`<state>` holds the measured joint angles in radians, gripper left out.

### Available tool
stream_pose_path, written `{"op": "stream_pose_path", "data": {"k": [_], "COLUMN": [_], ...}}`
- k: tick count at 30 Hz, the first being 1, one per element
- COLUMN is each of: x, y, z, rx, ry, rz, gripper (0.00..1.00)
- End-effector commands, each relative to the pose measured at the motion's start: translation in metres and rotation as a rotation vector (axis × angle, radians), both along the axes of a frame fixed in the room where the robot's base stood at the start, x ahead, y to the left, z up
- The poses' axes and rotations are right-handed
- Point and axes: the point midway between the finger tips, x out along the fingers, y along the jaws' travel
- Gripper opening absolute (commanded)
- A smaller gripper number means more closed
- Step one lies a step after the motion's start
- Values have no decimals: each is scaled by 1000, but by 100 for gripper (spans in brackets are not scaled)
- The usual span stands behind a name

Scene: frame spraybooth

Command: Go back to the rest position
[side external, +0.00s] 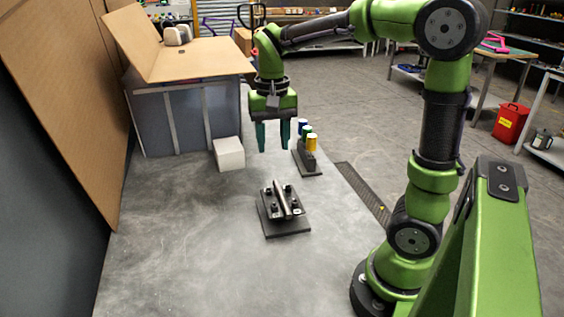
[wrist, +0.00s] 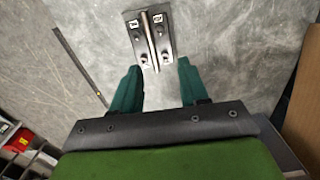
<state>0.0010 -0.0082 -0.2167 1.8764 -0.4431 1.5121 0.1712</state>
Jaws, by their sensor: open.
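My gripper (side external: 273,137) hangs in the air above the grey work surface, fingers pointing down. Its two teal fingers are apart with nothing between them. In the wrist view, my gripper (wrist: 158,88) also shows open and empty. A dark fixture (side external: 283,209) with a metal bar and several black knobs stands on the surface, nearer the camera than my gripper and apart from it. The fixture also shows in the wrist view (wrist: 150,38), just beyond the fingertips.
A white block (side external: 229,154) sits left of my gripper. A dark rack (side external: 306,159) with blue, green and yellow cylinders stands to its right. Cardboard panels (side external: 170,60) and a grey booth (side external: 180,117) lie behind and left. The front of the surface is clear.

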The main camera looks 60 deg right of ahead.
Motion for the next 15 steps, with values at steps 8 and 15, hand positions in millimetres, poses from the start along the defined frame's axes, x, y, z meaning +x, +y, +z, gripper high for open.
{"op": "stream_pose_path", "data": {"k": [8,15], "x": [3,-26], "y": [3,52], "z": [-8,-6], "rx": [1,50], "ry": [-31,-289], "rz": [59,281], "gripper": [44,44]}}
